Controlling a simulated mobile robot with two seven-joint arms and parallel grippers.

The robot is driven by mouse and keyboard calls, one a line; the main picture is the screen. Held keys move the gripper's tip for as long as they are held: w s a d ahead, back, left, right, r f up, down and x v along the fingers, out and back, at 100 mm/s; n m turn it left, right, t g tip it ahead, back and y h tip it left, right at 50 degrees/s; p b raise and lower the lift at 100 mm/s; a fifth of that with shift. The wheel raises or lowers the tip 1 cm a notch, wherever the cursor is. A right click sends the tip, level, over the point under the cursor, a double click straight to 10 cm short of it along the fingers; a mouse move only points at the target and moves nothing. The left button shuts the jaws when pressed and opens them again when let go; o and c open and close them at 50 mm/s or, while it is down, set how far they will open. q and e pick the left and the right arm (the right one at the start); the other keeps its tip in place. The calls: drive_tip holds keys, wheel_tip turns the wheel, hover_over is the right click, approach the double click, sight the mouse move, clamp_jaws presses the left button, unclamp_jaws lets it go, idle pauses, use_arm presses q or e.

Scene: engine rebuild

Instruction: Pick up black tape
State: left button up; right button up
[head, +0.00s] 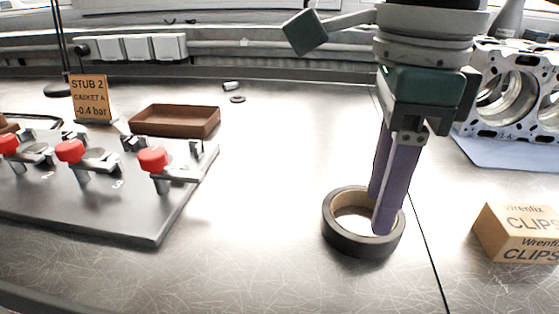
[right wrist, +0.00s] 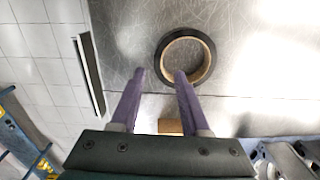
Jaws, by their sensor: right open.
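The roll of black tape (head: 350,243) lies flat on the metal worktop, right of the middle in the head view. It has a tan core, and it also shows in the right wrist view (right wrist: 186,32). In the right wrist view my right gripper (right wrist: 160,74) has one fingertip overlapping the roll's near inner edge and the other left of the roll. I cannot tell whether the fingers touch it. My left gripper is not in view.
A cardboard clips box (head: 500,240) stands right of the roll. An engine block (head: 520,90) is at the back right. A dark board (head: 150,228) with red-knobbed clamps is at left, with a brown tray (head: 175,121) behind it. The worktop between board and roll is clear.

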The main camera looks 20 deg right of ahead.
sight(366, 240)
drive_tip(key=f, duration=0.4)
drive_tip(key=shift+s+a, duration=0.2)
drive_tip(key=shift+a, duration=0.1)
drive_tip(key=shift+w+f, duration=0.1)
drive_tip(key=shift+f, duration=0.45)
clamp_jaws()
